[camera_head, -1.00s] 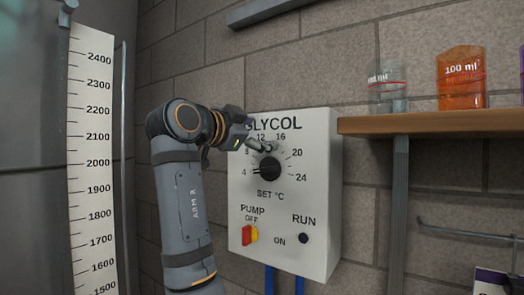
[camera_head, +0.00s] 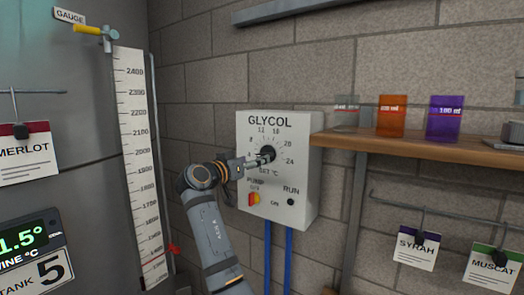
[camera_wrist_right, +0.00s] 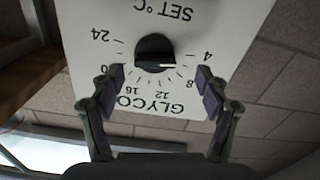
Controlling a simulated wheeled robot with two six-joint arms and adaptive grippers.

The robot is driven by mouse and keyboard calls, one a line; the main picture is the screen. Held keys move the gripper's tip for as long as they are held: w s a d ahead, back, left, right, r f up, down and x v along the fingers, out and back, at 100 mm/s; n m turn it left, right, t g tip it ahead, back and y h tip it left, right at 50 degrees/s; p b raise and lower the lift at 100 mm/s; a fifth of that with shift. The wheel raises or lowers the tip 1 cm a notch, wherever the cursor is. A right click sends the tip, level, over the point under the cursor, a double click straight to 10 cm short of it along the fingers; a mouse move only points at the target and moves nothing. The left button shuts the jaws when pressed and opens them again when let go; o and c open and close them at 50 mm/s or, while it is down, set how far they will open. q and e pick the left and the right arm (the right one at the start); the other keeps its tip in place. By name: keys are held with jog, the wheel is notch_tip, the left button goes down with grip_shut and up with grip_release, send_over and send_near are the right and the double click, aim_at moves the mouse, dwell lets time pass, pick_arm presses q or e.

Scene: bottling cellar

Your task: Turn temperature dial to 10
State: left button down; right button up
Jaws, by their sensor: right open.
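The temperature dial (camera_head: 268,153) is a round black knob on the white GLYCOL box (camera_head: 302,165) on the brick wall. In the right wrist view, the box appears upside down, and the dial (camera_wrist_right: 155,50) has a white pointer line directed toward the 4 side of its scale. My right gripper (camera_head: 262,160) reaches in from the lower left and partly covers the dial and scale in the head view. In the wrist view its open, empty fingers (camera_wrist_right: 160,78) are spread wider than the knob, with a gap to it on both sides. My left gripper is out of view.
Below the dial are a red-and-yellow pump switch (camera_head: 254,199) and a black RUN button (camera_head: 290,202). A wooden shelf (camera_head: 420,150) with beakers stands right of the box. A tank gauge strip (camera_head: 140,165) is at left. Blue pipes (camera_head: 288,255) run below the box.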

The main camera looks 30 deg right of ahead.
aim_at(263, 154)
jog(key=d, duration=0.1)
jog(key=d+p, duration=0.1)
jog(key=d+r+p, duration=0.1)
jog(key=d, duration=0.1)
jog(key=shift+w, duration=0.3)
jog(key=shift+w+d+f, duration=0.1)
jog(key=shift+w+d, duration=0.1)
jog(key=shift+d, duration=0.05)
jog(key=shift+w+d+f, duration=0.15)
jog(key=shift+w, duration=0.05)
jog(key=shift+f, duration=0.1)
jog(key=shift+c, duration=1.7)
jog(key=shift+s, duration=0.1)
jog(key=c, duration=0.7)
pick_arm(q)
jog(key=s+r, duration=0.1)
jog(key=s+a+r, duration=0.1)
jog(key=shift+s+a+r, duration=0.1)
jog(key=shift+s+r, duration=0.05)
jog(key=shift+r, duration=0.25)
pick_arm(e)
jog(key=shift+c, duration=0.4)
